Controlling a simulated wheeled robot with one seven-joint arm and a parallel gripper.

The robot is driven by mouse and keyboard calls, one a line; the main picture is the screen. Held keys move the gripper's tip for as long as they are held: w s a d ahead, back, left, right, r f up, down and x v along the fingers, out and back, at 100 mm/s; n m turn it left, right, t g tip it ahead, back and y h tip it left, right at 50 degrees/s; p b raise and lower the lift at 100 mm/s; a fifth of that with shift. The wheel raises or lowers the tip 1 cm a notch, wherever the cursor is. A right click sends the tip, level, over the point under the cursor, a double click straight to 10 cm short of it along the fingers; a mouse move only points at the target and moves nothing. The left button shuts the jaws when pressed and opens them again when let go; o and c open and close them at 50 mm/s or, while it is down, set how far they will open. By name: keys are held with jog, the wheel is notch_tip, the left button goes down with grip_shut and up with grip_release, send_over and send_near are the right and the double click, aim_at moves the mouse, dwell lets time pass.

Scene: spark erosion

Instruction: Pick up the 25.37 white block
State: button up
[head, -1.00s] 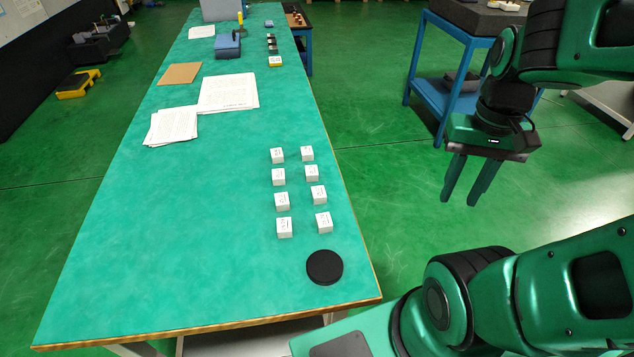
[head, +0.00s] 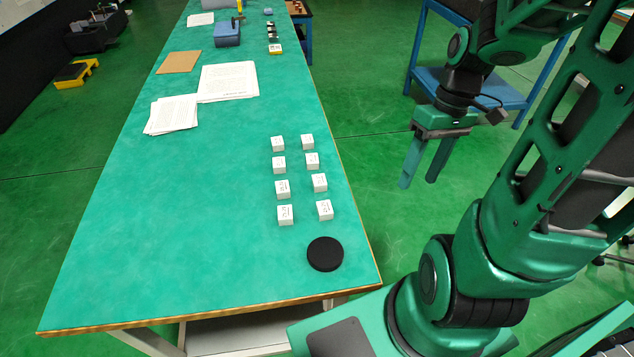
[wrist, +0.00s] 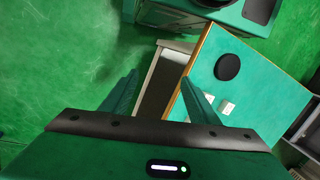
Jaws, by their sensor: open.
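Several small white blocks with dark markings stand in two columns on the green table (head: 180,260), near its right edge. The nearest two are a left block (head: 285,215) and a right block (head: 324,210). The markings are too small to read, so I cannot tell which block is 25.37. My gripper (head: 416,184) is open and empty, to the right of the table and beyond its edge. In the wrist view, my gripper's fingers (wrist: 158,95) are apart, and two white blocks (wrist: 226,106) show right of them.
A black round disc (head: 325,254) lies in front of the blocks, also seen in the wrist view (wrist: 227,67). Papers (head: 228,82), a brown sheet (head: 179,62) and a blue box (head: 227,34) lie farther back. A blue stand (head: 520,85) is behind my gripper. The table's left front is clear.

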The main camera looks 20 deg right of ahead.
jog(key=w+a+f+n+y, duration=0.3)
jog(key=w+f+n+y, duration=0.1)
jog(key=w+f+n, duration=0.3)
jog(key=n+t+y, duration=0.4)
jog(key=n+y, duration=0.4)
jog(key=y, duration=0.1)
send_near(319, 183)
jog(key=x, duration=0.5)
jog(key=w+f+x, duration=0.1)
jog(key=x, duration=0.2)
jog(key=shift+w+d+f, duration=0.1)
jog(key=shift+d, duration=0.15)
jog(key=shift+c, duration=0.6)
jog(key=c, duration=1.2)
jog(key=shift+r, duration=0.2)
